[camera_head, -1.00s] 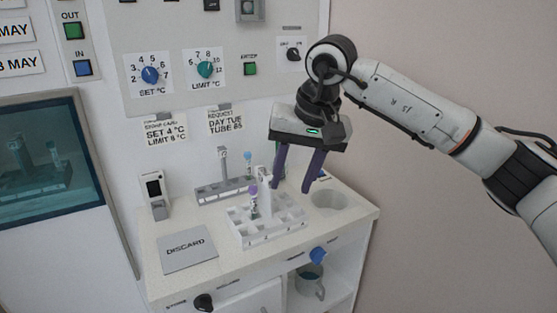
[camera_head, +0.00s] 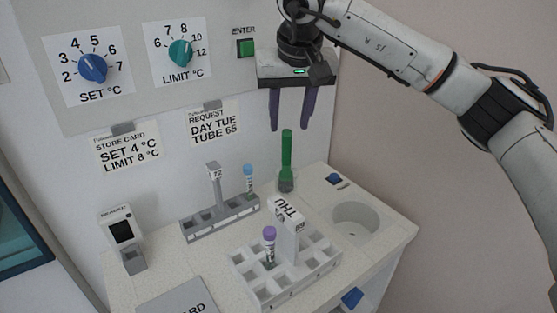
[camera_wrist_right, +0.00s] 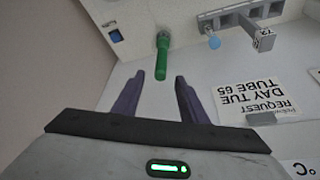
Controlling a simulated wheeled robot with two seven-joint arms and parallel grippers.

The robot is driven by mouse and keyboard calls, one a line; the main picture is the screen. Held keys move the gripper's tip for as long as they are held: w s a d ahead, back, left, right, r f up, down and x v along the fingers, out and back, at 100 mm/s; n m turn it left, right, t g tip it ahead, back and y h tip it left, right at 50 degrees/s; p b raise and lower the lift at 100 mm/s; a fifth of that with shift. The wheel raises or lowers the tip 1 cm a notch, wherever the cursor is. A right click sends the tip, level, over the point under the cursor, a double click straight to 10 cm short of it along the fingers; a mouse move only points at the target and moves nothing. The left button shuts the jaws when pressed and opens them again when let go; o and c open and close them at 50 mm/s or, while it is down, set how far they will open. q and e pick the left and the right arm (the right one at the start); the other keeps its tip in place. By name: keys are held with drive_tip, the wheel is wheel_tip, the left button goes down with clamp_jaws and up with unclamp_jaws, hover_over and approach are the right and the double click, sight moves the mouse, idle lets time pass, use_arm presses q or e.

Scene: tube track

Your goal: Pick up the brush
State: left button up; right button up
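The brush has a green handle (camera_head: 287,150) and a dark grey lower end, and stands upright at the back of the counter near the wall. My right gripper (camera_head: 290,124) is open and empty, with its purple fingers pointing down just above the top of the handle. In the right wrist view the green handle (camera_wrist_right: 162,58) lies ahead of the gap between the open fingers (camera_wrist_right: 156,82), not between them. My left gripper is not in view.
A white rack (camera_head: 243,270) with a purple-capped tube (camera_head: 269,240) stands in front. A grey rack (camera_head: 195,231) with a blue-capped tube (camera_head: 248,175) is left of the brush. A round recess (camera_head: 357,222) is at right. A small device (camera_head: 122,232) stands left.

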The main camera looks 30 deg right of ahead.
sight(288, 137)
drive_tip(key=shift+w+d+f, duration=0.1)
drive_tip(key=shift+f, duration=0.5)
drive_tip(key=shift+w+d+f, duration=0.1)
drive_tip(key=shift+f, duration=0.5)
drive_tip(key=shift+p+x, duration=0.45)
drive_tip(key=shift+x, duration=2.5)
drive_tip(key=shift+s+a, duration=0.1)
drive_tip(key=shift+a, duration=0.1)
clamp_jaws()
